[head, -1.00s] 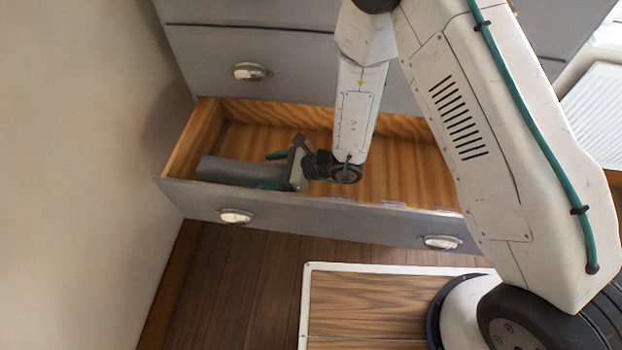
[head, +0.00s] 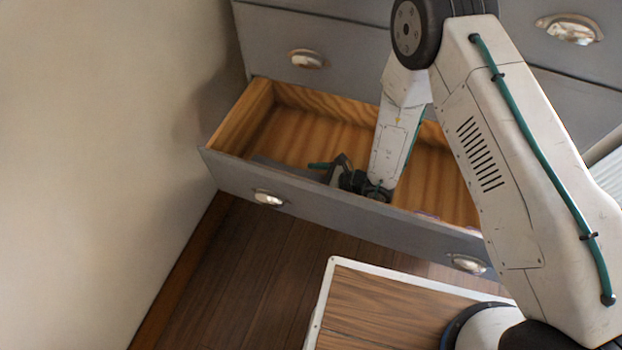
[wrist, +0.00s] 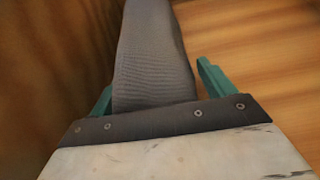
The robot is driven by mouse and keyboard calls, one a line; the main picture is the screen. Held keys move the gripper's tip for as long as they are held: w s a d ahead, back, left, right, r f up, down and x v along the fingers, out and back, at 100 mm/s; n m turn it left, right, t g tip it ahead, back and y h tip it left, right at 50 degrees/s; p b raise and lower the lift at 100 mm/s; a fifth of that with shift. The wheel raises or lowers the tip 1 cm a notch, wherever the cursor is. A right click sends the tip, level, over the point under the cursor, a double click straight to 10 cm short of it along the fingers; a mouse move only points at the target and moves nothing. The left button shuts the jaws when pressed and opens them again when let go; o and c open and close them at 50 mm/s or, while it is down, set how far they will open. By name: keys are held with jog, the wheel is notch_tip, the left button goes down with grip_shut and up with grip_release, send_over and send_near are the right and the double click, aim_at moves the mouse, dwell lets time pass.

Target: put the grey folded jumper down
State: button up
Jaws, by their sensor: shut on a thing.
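The grey folded jumper (wrist: 152,60) is a long ribbed bundle between the teal fingers of my gripper (wrist: 155,90) in the wrist view. My gripper is shut on its near end, and the rest points away from the wrist. In the head view my gripper (head: 322,168) is down inside the open drawer (head: 315,122). Only a strip of the jumper (head: 280,168) shows there, low behind the drawer front. The front hides the rest and one finger. I cannot tell whether the jumper touches the drawer floor.
The drawer's wooden floor is bare to the right of my arm. The drawer front (head: 330,215) stands between my body and the jumper. A plain wall (head: 100,150) is close on the left. Closed grey drawers (head: 345,50) rise above the open one.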

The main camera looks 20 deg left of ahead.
jog(key=o, duration=1)
jog(key=v, duration=1.2)
jog(key=shift+r, duration=0.1)
jog(key=s+d+r+n+g+h, duration=0.1)
jog(key=d+r+n+g, duration=0.15)
jog(key=r+n, duration=0.75)
jog(key=s+d+r+n+g, duration=0.1)
jog(key=s+d+r+g, duration=0.15)
jog(key=r, duration=1.45)
jog(key=s+d+r+n+t+h, duration=0.1)
jog(key=s+d+r+h, duration=0.3)
jog(key=d, duration=0.4)
jog(key=s+d+r+n+t+h, duration=0.2)
jog(key=s+d+r+n+h, duration=0.2)
jog(key=d, duration=0.4)
jog(key=s+d+r+n+t+h, duration=0.2)
jog(key=s+d+r+h, duration=0.2)
jog(key=s+d+r, duration=0.2)
notch_tip(320, 180, up, 2)
jog(key=shift+d+r+n+h, duration=0.1)
jog(key=shift+d+n+h, duration=0.25)
jog(key=shift+d, duration=0.6)
